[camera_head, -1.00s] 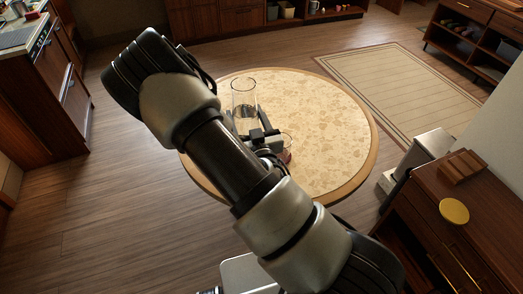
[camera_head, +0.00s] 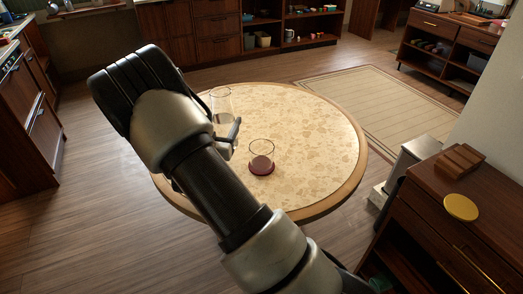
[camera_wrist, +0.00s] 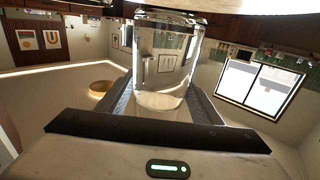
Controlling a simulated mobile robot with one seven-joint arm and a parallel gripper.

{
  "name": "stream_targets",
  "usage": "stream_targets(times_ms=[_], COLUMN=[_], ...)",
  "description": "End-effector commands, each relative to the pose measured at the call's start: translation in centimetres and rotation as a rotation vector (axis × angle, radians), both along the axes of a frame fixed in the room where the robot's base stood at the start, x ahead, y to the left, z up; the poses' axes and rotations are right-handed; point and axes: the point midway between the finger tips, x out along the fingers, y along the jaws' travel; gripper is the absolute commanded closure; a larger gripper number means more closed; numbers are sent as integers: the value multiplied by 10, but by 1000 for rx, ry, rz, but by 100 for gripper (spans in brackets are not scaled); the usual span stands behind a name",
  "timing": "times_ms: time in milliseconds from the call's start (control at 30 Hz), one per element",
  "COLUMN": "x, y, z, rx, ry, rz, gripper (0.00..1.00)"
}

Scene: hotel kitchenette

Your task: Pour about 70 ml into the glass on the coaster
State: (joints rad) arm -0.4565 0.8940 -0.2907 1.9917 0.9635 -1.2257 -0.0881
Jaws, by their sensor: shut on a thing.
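A clear tall glass vessel (camera_head: 221,100) shows at the left part of the round table in the head view. My gripper (camera_head: 229,136) is shut on it, partly hidden behind my arm. In the wrist view the vessel (camera_wrist: 165,60) stands between the two fingers of my gripper (camera_wrist: 163,98). It looks roughly upright, with what seems to be clear liquid low in it; the level is hard to read. A clear short glass (camera_head: 262,149) stands on a dark red round coaster (camera_head: 262,169), to the right of and nearer than the vessel, apart from it. I see no liquid in this glass.
The round table (camera_head: 310,130) has a patterned top, bare on its right side and at the back. A wooden cabinet (camera_head: 430,240) at the right carries a yellow disc (camera_head: 461,207) and a brown wooden block (camera_head: 460,160). A rug (camera_head: 390,110) lies behind the table.

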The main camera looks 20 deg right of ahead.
Motion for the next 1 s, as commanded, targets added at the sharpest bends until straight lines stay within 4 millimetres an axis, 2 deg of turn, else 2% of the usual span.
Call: stream_targets(times_ms=[200,500,700,1000], x=[18,28,30,30], y=[-16,-18,-16,-15], z=[-28,-63,-70,-70], rx=[0,-5,-5,-2], ry=[-4,-3,-4,-5], rz=[-266,-464,-499,-498], gripper=[90,90,90,90])
